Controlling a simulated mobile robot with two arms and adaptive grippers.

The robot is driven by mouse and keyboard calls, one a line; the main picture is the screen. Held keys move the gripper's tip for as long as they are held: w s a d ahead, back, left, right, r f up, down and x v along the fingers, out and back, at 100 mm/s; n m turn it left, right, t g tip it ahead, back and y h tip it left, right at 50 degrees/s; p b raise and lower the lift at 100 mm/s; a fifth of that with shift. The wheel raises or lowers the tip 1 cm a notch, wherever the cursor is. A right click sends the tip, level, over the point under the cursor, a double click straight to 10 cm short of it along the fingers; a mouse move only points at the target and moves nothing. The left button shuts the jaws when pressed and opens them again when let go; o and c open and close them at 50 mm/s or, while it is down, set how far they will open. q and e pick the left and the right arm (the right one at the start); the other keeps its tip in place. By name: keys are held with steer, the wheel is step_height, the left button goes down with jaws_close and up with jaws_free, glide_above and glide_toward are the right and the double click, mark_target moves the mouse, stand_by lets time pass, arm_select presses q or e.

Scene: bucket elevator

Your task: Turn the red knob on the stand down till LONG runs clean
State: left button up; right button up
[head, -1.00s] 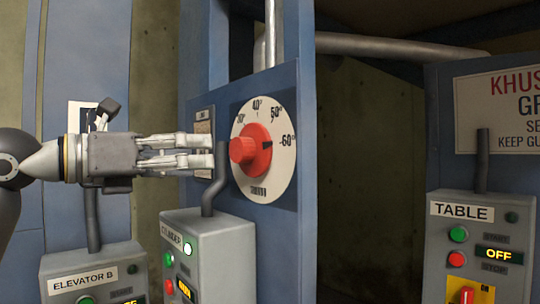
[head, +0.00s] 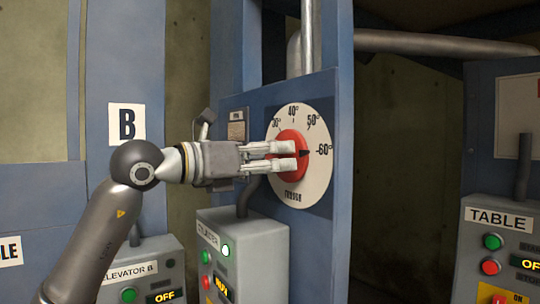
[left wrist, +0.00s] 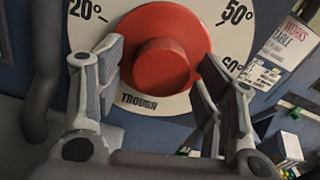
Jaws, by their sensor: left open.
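The red knob (head: 289,136) sits on a white round dial (head: 319,178) marked in degrees and labelled TROUGH, on a blue stand panel. Its black pointer is at about 60. My left gripper (head: 294,155) reaches in from the left, with its fingertips in front of the knob. In the left wrist view the red knob (left wrist: 166,64) lies between the two spread fingers of the gripper (left wrist: 163,68). I cannot tell whether either finger touches it. The fingers hide part of the knob in the head view. My right gripper is not in view.
A TABLE box (head: 497,240) reads OFF at the right. A dark gap lies right of the stand.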

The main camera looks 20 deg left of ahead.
arm_select(q)
steer(key=shift+c, duration=0.3)
steer(key=shift+d, duration=0.1)
steer(key=c, duration=1)
steer(key=shift+o, duration=0.2)
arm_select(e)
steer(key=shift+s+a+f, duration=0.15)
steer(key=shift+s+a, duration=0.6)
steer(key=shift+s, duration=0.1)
